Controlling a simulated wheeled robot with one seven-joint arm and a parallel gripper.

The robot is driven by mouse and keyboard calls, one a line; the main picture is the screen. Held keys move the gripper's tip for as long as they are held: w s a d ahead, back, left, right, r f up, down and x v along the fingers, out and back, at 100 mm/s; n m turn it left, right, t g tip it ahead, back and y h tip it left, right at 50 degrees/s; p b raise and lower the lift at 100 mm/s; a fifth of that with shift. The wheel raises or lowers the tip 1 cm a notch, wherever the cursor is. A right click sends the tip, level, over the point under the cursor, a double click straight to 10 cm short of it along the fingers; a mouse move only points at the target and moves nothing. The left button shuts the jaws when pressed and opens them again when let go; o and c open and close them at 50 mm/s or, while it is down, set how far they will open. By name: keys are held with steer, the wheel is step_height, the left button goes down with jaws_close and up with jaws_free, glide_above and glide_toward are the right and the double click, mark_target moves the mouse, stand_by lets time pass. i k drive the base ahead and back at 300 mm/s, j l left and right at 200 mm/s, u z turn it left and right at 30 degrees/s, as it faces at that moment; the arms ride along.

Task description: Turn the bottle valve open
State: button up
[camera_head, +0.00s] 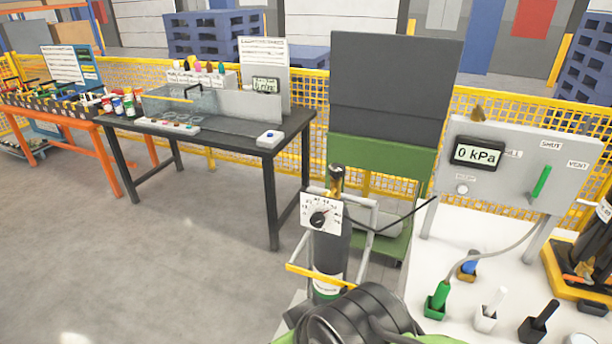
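The gas bottle (331,262) is a dark upright cylinder with a pale label low on its side, standing in a grey frame with a yellow bar across it. Its valve (337,180) is a small dark and brass-coloured piece at the top; whether it is open or shut cannot be told. A white dial plate (333,213) with a black knob (318,219) sits in front of the bottle just below the valve. The panel display (477,154) reads 0 kPa. My gripper is not in view; a dark rounded part of my arm hides the bottle's foot.
A white bench (420,262) at right carries the grey panel (524,152) with a green lever (541,182), and several coloured plugs. A green cabinet (385,152) stands behind the bottle. A black table (225,133) stands left; the floor (190,265) before it is clear.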

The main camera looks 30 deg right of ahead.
mark_target(335, 171)
steer(key=i+j+u, duration=0.15)
steer(key=j+u, duration=0.2)
steer(key=i+j+u, duration=0.2)
steer(key=u, duration=0.15)
steer(key=i+j+u, duration=0.35)
steer(key=i+j+z, duration=0.1)
steer(key=i, duration=0.75)
steer(key=i+l+z, duration=0.3)
steer(key=z, duration=0.15)
steer(key=i+l+z, duration=0.1)
steer(key=i+z, duration=0.8)
steer(key=i+j+z, duration=0.2)
steer(key=i+z, duration=0.25)
steer(key=i+j+z, duration=0.3)
steer(key=z, duration=0.2)
steer(key=i+l+z, duration=0.15)
steer(key=i+z, duration=1)
steer(key=i+j+z, duration=0.4)
steer(key=i+l+u, duration=0.15)
steer(key=l, duration=0.85)
steer(key=k, duration=0.05)
